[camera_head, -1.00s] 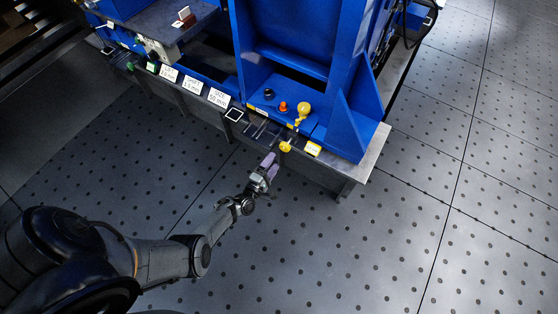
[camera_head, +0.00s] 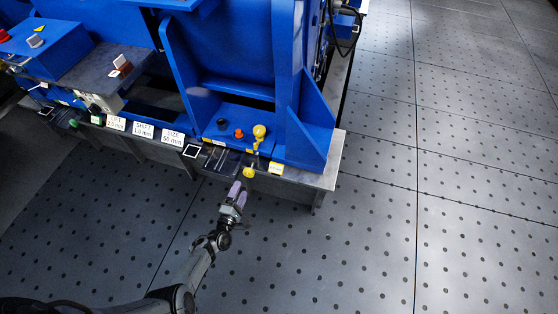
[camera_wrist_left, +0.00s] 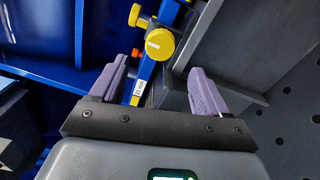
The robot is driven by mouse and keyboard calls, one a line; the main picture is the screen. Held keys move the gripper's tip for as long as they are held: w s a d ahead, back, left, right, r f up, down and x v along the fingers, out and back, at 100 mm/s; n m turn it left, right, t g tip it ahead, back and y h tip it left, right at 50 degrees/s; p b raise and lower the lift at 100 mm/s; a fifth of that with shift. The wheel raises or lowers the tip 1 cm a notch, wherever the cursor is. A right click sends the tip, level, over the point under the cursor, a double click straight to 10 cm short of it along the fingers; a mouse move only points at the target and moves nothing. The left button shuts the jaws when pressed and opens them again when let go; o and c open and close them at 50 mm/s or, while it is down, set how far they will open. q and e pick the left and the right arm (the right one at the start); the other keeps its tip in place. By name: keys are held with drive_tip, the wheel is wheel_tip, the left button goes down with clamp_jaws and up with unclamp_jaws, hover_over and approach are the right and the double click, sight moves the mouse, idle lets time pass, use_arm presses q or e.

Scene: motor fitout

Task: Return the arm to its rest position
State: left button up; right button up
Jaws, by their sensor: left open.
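My left arm comes in from the bottom left in the head view, and its gripper (camera_head: 240,190) is in front of the blue machine's front edge. In the left wrist view the two purple fingers (camera_wrist_left: 158,85) stand apart with nothing between them. Beyond them is a yellow round knob (camera_wrist_left: 160,44) on a blue bar; it also shows in the head view (camera_head: 249,172), just ahead of the fingertips. The gripper looks apart from it, though the gap is hard to judge. My right gripper is not in view.
The blue machine (camera_head: 225,50) stands on a grey bench (camera_head: 325,178). Along its edge are white labels (camera_head: 143,130), a black knob (camera_head: 222,124), an orange button (camera_head: 239,133) and a yellow-topped lever (camera_head: 259,132). The dotted floor (camera_head: 370,240) at the right is clear.

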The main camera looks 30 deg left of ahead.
use_arm(q)
drive_tip(key=s+r+m+g+h+p, duration=0.1)
drive_tip(key=s+r+m+h+p, duration=0.4)
drive_tip(key=s+r+p, duration=0.7)
drive_tip(key=d+r+m+g+p, duration=0.3)
drive_tip(key=d+r+m+p, duration=0.35)
drive_tip(key=r, duration=0.35)
drive_tip(key=d+r+m+g+p, duration=0.45)
drive_tip(key=d+r+m, duration=0.2)
drive_tip(key=r, duration=0.45)
drive_tip(key=s+d+r+m+g, duration=0.2)
drive_tip(key=s+d+r+m, duration=0.15)
drive_tip(key=r, duration=0.55)
drive_tip(key=s+a+r+m+g+y+p, duration=0.1)
drive_tip(key=s+a+r+m+g+p, duration=0.2)
drive_tip(key=s, duration=0.4)
wheel_tip(320, 180, up, 37)
drive_tip(key=p, duration=3.5)
drive_tip(key=shift+d+p, duration=0.25)
drive_tip(key=shift+p, duration=0.1)
